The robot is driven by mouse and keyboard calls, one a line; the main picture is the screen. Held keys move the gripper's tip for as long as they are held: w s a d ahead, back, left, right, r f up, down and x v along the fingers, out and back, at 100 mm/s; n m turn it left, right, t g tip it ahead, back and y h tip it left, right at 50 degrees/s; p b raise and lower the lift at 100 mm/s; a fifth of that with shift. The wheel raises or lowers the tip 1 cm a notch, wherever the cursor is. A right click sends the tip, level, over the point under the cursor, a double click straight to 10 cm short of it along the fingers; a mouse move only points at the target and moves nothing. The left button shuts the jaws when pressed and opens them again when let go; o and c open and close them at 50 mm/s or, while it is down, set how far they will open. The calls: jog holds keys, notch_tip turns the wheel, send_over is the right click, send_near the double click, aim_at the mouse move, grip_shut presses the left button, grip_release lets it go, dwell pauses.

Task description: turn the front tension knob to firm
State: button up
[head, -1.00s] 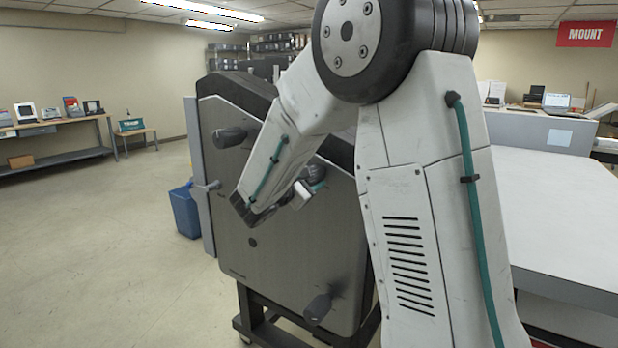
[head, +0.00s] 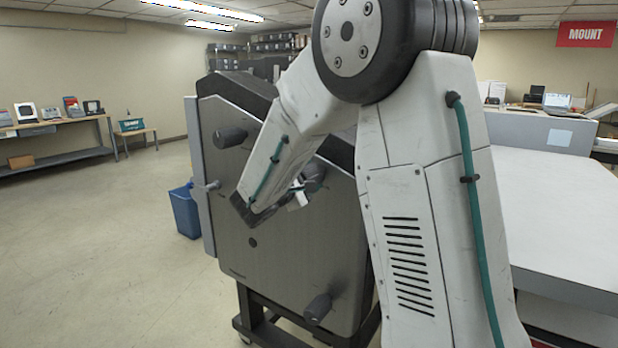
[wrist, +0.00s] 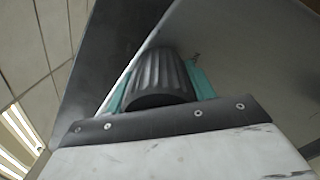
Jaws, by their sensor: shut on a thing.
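A dark ridged knob (wrist: 160,77) sits between the teal fingers of my gripper (wrist: 163,84) in the wrist view, with one finger on each side, and my gripper is shut on it. In the head view this appears to be the dark knob (head: 314,176) on the upper right of the grey machine's side panel (head: 280,255). My gripper (head: 300,191) is there, mostly hidden behind my forearm. A small dark marking shows on the panel beside the knob in the wrist view, too blurred to read. The knob's pointer or setting cannot be made out.
Two other dark knobs stick out of the panel, one at upper left (head: 230,137) and one at lower right (head: 318,308). A small lever (head: 207,186) is at the panel's left edge. A blue bin (head: 186,210) stands left; a pale table (head: 560,215) is right.

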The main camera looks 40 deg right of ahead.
jog(key=o, duration=1)
jog(key=shift+c, duration=0.2)
jog(key=v, duration=0.8)
